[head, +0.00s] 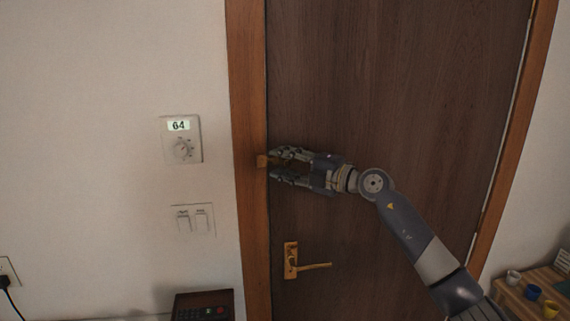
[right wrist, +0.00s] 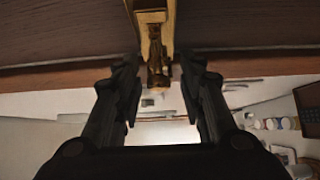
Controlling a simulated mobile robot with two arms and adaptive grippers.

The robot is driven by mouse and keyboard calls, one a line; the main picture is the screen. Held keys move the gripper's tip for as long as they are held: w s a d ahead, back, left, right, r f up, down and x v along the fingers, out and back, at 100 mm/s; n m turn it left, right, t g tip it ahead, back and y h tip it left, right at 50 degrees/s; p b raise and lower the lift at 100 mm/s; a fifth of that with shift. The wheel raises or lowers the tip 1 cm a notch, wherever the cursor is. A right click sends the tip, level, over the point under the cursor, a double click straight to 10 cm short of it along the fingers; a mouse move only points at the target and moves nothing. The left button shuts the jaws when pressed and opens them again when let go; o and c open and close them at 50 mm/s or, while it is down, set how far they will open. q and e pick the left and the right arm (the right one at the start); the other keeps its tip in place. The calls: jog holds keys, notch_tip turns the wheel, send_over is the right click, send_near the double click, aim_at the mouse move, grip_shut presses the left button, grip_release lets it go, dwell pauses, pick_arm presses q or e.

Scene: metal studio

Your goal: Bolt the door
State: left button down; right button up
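The dark wooden door (head: 400,75) stands closed in its orange-brown frame (head: 248,80). A small brass bolt (head: 262,161) sits at the door's left edge, above the handle, and my right gripper partly hides it. My right gripper (head: 273,164) is at the bolt with its fingers apart. In the right wrist view the brass bolt (right wrist: 155,35) runs down between the two fingertips of the open gripper (right wrist: 158,75). I see a gap on both sides of the brass and cannot make out any contact. My left gripper is not in view.
A brass lever handle (head: 291,262) is on the door below my right gripper. A thermostat (head: 181,140) reading 64 and a switch plate (head: 193,220) are on the wall to the left. A dark keypad device (head: 203,305) stands below. Several cups (head: 533,292) stand at lower right.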

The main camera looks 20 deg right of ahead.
jog(key=shift+d, duration=0.15)
jog(key=shift+s+d, duration=0.15)
jog(key=shift+s, duration=0.05)
jog(key=v, duration=1.1)
jog(key=shift+s, duration=0.25)
jog(key=shift+f, duration=0.1)
